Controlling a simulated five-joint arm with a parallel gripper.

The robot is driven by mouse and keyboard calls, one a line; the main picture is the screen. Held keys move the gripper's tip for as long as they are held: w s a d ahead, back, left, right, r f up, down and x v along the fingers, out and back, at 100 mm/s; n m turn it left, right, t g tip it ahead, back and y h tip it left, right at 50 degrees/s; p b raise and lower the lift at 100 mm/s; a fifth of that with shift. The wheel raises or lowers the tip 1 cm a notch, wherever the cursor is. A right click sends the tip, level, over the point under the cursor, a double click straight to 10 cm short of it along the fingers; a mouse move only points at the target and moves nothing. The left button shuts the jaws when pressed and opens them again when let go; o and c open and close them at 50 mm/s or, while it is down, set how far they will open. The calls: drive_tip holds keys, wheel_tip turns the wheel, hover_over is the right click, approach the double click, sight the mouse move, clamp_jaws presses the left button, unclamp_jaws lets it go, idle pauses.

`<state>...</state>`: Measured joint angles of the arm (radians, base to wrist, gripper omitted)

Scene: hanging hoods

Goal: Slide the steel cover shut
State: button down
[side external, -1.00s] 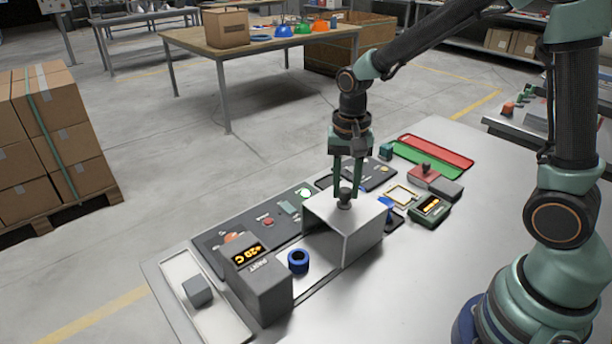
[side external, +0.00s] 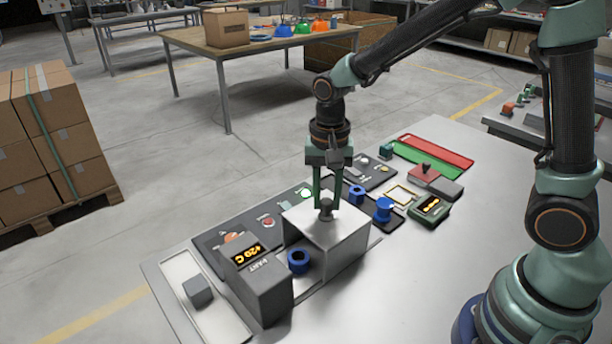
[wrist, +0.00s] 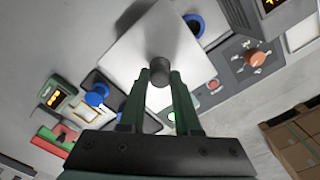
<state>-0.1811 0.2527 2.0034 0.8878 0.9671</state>
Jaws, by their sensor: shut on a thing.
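The steel cover (side external: 345,250) is a box-shaped hood with an open end towards the grey block with the display (side external: 257,275). A dark knob (side external: 326,209) stands on its top. My gripper (side external: 327,203) is shut on the knob from above. In the wrist view the fingertips (wrist: 160,82) are on either side of the knob, over the cover's pale top (wrist: 150,50). A blue ring (side external: 298,261) sits just outside the open end, between the cover and the block; part of it also shows in the wrist view (wrist: 196,24).
Blue pieces (side external: 384,210) stand on a dark tray behind the cover. A dark panel with buttons (side external: 268,222) runs along its far side. A tray with a grey cube (side external: 198,290) lies at the left. The bench at the front right is clear.

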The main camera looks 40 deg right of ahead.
drive_tip(key=a, duration=0.7)
drive_tip(key=shift+a, duration=0.4)
drive_tip(key=c, duration=0.6)
unclamp_jaws()
wheel_tip(320, 180, up, 12)
hover_over(295, 215)
drive_tip(key=s+a, duration=0.4)
drive_tip(key=s, duration=0.1)
drive_tip(key=shift+w+d+r, duration=0.1)
drive_tip(key=shift+w+d, duration=0.15)
